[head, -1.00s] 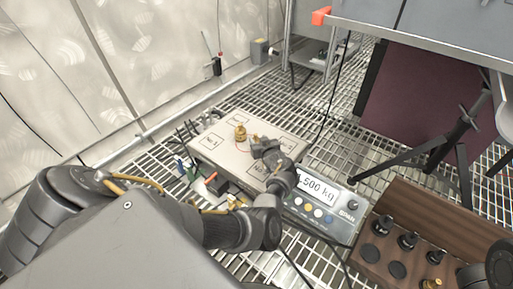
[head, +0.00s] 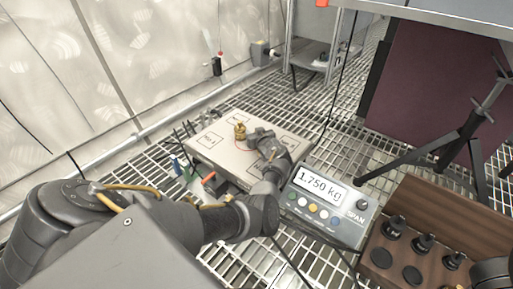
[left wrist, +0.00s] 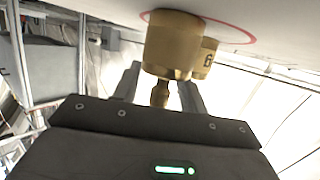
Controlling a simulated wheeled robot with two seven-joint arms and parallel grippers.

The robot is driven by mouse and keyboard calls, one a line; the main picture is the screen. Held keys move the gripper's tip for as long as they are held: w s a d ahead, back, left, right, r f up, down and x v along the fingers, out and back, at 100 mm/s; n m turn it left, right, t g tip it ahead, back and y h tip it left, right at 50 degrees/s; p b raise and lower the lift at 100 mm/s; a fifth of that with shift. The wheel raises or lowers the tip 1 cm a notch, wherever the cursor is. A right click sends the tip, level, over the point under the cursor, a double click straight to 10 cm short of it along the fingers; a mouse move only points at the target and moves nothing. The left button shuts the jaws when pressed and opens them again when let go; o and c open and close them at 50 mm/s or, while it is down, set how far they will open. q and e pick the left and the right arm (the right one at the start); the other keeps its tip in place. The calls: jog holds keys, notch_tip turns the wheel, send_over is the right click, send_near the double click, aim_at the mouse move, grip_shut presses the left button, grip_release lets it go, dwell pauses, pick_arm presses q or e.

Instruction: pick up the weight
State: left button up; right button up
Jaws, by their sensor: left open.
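A brass weight (head: 240,132) stands on the pale platform (head: 222,160) of the scale in the head view. My left gripper (head: 256,138) is low over the platform just right of it, open. In the left wrist view the picture is upside down: a brass weight (left wrist: 172,45) stands with its knob (left wrist: 160,93) between the two open fingers of my left gripper (left wrist: 160,90), not visibly clamped. A second brass piece marked with a figure (left wrist: 208,58) shows partly behind it. My right gripper does not show.
The scale display (head: 318,190) reads 1.750 kg. A wooden block (head: 425,240) with black-knobbed pieces stands at the lower right. A black tripod (head: 465,135) stands behind it. Cables and connectors (head: 195,172) lie left of the platform. The floor is open steel grating.

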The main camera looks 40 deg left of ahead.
pick_arm(q)
jog(key=shift+r, duration=0.1)
grip_shut()
dwell(0.4)
